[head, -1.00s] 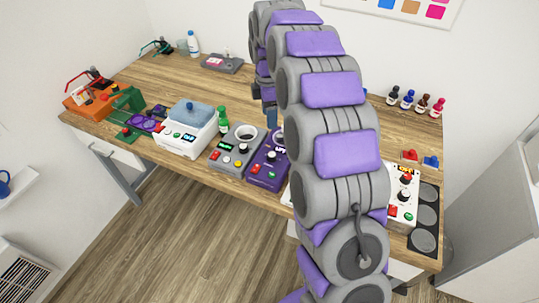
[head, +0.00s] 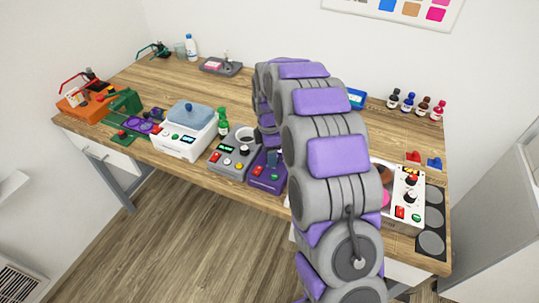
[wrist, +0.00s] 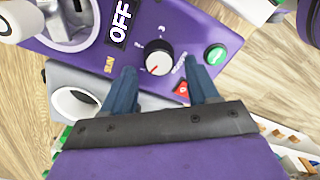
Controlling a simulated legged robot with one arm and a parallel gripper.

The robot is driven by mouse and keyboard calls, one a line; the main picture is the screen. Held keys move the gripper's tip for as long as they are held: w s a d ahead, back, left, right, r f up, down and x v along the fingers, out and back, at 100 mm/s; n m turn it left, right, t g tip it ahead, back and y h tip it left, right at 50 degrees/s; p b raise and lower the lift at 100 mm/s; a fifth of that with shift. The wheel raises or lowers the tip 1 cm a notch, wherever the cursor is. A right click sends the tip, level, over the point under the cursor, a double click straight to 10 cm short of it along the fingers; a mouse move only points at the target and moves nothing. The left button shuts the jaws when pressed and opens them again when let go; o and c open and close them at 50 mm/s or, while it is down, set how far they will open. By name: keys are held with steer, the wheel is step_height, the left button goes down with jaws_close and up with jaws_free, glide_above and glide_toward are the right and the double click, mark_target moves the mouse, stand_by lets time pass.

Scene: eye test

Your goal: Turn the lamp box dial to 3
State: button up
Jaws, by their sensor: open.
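The purple box (wrist: 85,55) fills the upper part of the wrist view. It has a display reading OFF (wrist: 121,22), a round dial (wrist: 158,57) with a red mark pointing to the lower left, a green button (wrist: 216,55) and a red button (wrist: 182,88). Its small lettering is too blurred to be sure this is the lamp box. My gripper (wrist: 160,68) is open, its two blue fingertips on either side of the dial's near edge. I cannot tell whether they touch it. In the head view my arm partly hides the purple box (head: 258,182).
A grey box (head: 226,160) stands just left of the purple one, and a white box (head: 180,142) farther left. A white panel with knobs (head: 416,208) stands right of my arm. A green bottle (head: 223,122) stands behind the grey box.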

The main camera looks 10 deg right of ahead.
steer(key=shift+d+f, duration=0.1)
steer(key=shift+d, duration=1.1)
steer(key=shift+c, duration=0.9)
steer(key=shift+a, duration=0.8)
steer(key=c, duration=0.4)
steer(key=shift+c, duration=1.1)
steer(key=shift+d, duration=0.2)
steer(key=shift+c, duration=1.1)
